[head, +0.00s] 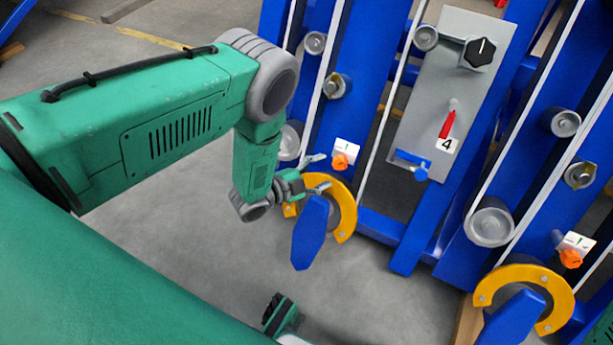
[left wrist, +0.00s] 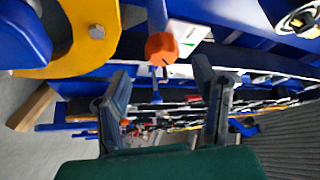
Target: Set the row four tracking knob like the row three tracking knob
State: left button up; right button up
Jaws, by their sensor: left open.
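In the head view, an orange knob (head: 340,162) on a small white plate sits on a blue upright left of the panel marked 4. A second orange knob (head: 571,258) with a white plate is at the lower right. A grey panel (head: 452,90) carries the 4 label, a red lever and a black knob (head: 480,51) with a white pointer line. My left gripper (head: 321,172) is open and empty, just left of the first orange knob. In the left wrist view, an orange knob (left wrist: 161,47) lies ahead between the open fingertips, apparently apart from them. Fine pointer settings are too small to read.
A yellow ring guard (head: 345,207) with a blue arm (head: 311,232) is just below my left gripper. Another ring guard (head: 565,300) is at the lower right. Belts, rollers and blue frame bars surround the knobs. Grey floor (head: 200,270) is clear at the lower left.

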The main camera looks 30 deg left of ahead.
pick_arm(q)
jog(key=v, duration=0.6)
jog(key=shift+s+a, duration=0.1)
dwell(0.3)
jog(key=s+a+r+n+g+y, duration=0.1)
jog(key=s+a+n+g+y, duration=0.25)
jog(key=s+n+g, duration=0.65)
jog(key=s+a+n+g+y, duration=0.25)
jog(key=s+n+y, duration=0.2)
jog(key=s, duration=1.05)
notch_tip(320, 180, up, 14)
jog(key=p, duration=1.3)
jog(key=shift+s+d+n+p, duration=0.3)
jog(key=shift+s+d+n, duration=0.05)
jog(key=shift+s+n, duration=0.1)
jog(key=shift+f+g, duration=0.2)
jog(key=shift+g, duration=0.05)
jog(key=shift+w, duration=0.15)
